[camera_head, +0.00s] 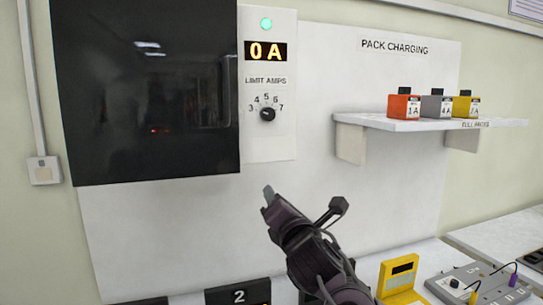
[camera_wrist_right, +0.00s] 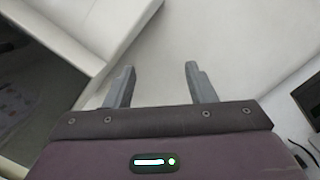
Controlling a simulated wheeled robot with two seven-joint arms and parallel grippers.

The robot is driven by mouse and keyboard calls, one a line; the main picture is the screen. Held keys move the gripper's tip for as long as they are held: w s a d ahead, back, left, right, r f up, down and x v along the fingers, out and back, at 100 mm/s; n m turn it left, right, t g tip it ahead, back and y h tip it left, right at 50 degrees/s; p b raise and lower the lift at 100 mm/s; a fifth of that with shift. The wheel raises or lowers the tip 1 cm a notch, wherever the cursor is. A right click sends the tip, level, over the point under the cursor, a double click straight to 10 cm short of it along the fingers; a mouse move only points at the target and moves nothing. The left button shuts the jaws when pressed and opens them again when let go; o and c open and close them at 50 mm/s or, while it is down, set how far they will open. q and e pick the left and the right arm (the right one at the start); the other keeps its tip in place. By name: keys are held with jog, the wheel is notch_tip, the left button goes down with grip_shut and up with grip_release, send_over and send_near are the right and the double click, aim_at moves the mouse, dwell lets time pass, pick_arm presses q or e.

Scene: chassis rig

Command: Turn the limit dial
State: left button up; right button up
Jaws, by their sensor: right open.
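The limit dial (camera_head: 267,114) is a small black knob on a white panel (camera_head: 277,145), under the words LIMIT AMPS. The numbers 3 to 7 arc around it; I cannot tell clearly which one it points at. Above it an amber display (camera_head: 267,51) reads 0 A, and a round green light (camera_head: 266,24) is lit. My right gripper (camera_head: 268,192) is below the panel, pointing up toward it and apart from the dial. In the right wrist view its two fingers (camera_wrist_right: 160,72) are spread with nothing between them. The dial is not identifiable there. My left gripper is not in view.
A glossy black door (camera_head: 145,95) is left of the panel. A white shelf (camera_head: 430,123) at right holds orange, grey and yellow packs (camera_head: 437,105). Below are a yellow device (camera_head: 399,276) and a grey unit with cables (camera_head: 470,287). The wall under the panel is bare.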

aim_at(269, 117)
notch_tip(269, 117, up, 13)
jog(key=n+t+y, duration=0.2)
jog(key=n+t, duration=0.1)
jog(key=n, duration=0.4)
jog(key=p+x, duration=0.2)
jog(key=x, duration=0.1)
jog(key=r+p+x, duration=0.1)
jog(key=p+x, duration=0.1)
jog(key=x, duration=0.1)
jog(key=shift+r+p, duration=0.1)
jog(key=shift+p, duration=0.3)
jog(key=shift+w+a+r+p, duration=0.1)
jog(key=shift+w+p, duration=0.1)
jog(key=shift+w, duration=0.15)
jog(key=shift+w+a+p, duration=0.1)
jog(key=shift+w+p, duration=0.05)
jog(key=shift+w, duration=0.15)
jog(key=shift+c, duration=0.3)
jog(key=c, duration=0.9)
